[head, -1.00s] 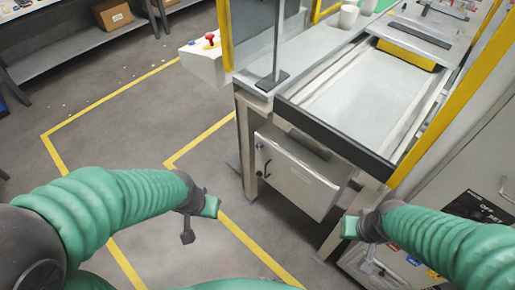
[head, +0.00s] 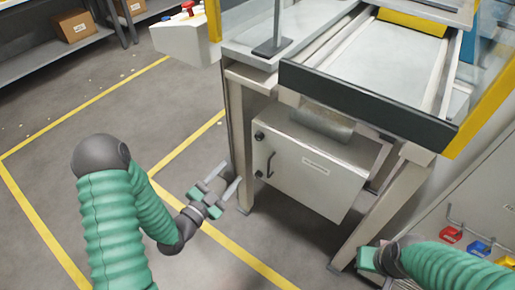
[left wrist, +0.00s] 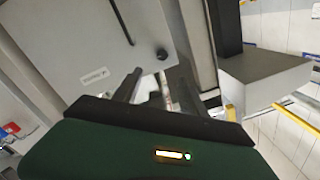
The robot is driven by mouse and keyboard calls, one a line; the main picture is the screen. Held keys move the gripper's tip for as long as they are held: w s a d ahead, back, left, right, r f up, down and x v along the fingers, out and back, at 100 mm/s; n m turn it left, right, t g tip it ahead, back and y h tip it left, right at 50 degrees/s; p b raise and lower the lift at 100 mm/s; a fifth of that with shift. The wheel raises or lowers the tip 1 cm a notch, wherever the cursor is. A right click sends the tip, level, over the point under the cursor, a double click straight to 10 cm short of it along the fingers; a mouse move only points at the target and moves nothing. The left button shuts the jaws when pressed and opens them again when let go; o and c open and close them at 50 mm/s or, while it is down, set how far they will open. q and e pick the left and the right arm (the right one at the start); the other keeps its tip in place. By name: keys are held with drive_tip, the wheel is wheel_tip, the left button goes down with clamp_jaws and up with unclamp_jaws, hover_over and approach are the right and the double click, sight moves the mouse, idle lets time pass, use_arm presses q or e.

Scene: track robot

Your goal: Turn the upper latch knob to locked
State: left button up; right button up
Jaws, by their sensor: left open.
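The light grey cabinet (head: 312,180) hangs under the workbench with its door facing me. The upper latch knob (head: 259,136) is a small black knob at the door's upper left, beside a black bar handle (head: 270,165). The knob's turned position is too small to read. My left gripper (head: 229,180) is open and empty, left of the cabinet and below the upper knob, apart from it. The left wrist view shows the gripper's two fingers (left wrist: 160,88) spread, with a black knob (left wrist: 162,54) beyond them; I cannot tell which knob. My right gripper (head: 370,259) is low at right, its fingers unclear.
A bench leg (head: 240,145) stands just left of the cabinet, close to my left gripper. Another leg (head: 390,205) stands at right. The dark bench edge (head: 365,100) overhangs the cabinet. Coloured bins (head: 452,234) are at lower right. Floor at left is open.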

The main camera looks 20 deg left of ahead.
use_arm(q)
drive_tip(key=d+x, duration=0.1)
drive_tip(key=x, duration=0.3)
drive_tip(key=b, duration=0.2)
approach(258, 138)
drive_tip(key=w, duration=0.4)
drive_tip(key=w+d, duration=0.2)
drive_tip(key=w, duration=0.1)
drive_tip(key=shift+w+d+f, duration=0.1)
drive_tip(key=shift+w+d, duration=0.2)
drive_tip(key=shift+w, duration=0.05)
drive_tip(key=shift+a, duration=0.4)
drive_tip(key=c, duration=0.4)
drive_tip(key=shift+d, duration=0.2)
clamp_jaws()
use_arm(e)
drive_tip(key=shift+s+x, duration=0.25)
drive_tip(key=shift+x, duration=0.9)
